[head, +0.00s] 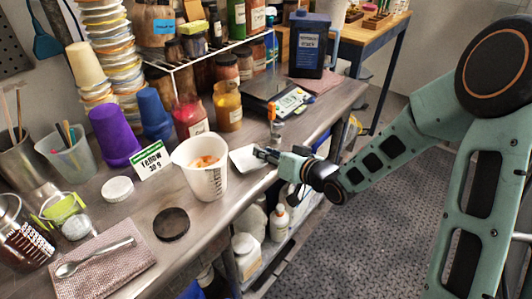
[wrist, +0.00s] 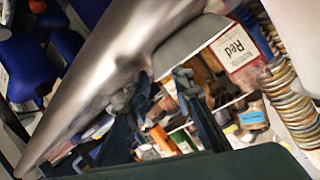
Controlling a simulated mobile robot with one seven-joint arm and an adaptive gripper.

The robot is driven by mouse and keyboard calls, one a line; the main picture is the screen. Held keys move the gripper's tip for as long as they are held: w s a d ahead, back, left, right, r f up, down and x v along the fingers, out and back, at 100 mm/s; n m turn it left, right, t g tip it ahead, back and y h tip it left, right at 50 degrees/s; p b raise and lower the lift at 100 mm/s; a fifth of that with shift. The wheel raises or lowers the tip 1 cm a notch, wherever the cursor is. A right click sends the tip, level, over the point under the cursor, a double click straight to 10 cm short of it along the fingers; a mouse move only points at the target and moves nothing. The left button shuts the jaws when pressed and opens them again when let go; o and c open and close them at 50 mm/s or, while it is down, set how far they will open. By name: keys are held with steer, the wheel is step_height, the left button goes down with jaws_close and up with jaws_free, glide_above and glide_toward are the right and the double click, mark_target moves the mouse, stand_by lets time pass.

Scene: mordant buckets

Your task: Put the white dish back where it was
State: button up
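The white dish (head: 246,160) is a small, shallow, squarish dish. In the head view it is at the front of the bench, just right of a white beaker (head: 205,180), and looks tilted. My gripper (head: 267,153) reaches in from the right, with its fingertips at the dish's right edge. In the wrist view, the two dark fingers (wrist: 163,80) stand apart, with the dish's shaded grey edge (wrist: 195,38) at their tips; they appear closed on it. Whether the dish touches the bench is hidden.
The beaker holds orange material. Red (head: 190,117) and yellow (head: 228,106) jars, a scale (head: 280,101) and a small orange-topped bottle (head: 276,130) stand behind. A dark round lid (head: 171,224) lies at the front. A label card (head: 152,160) stands left of the beaker.

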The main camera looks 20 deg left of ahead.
steer(key=shift+r, duration=0.3)
steer(key=p+v, duration=0.2)
steer(key=v, duration=1)
steer(key=shift+f, duration=0.15)
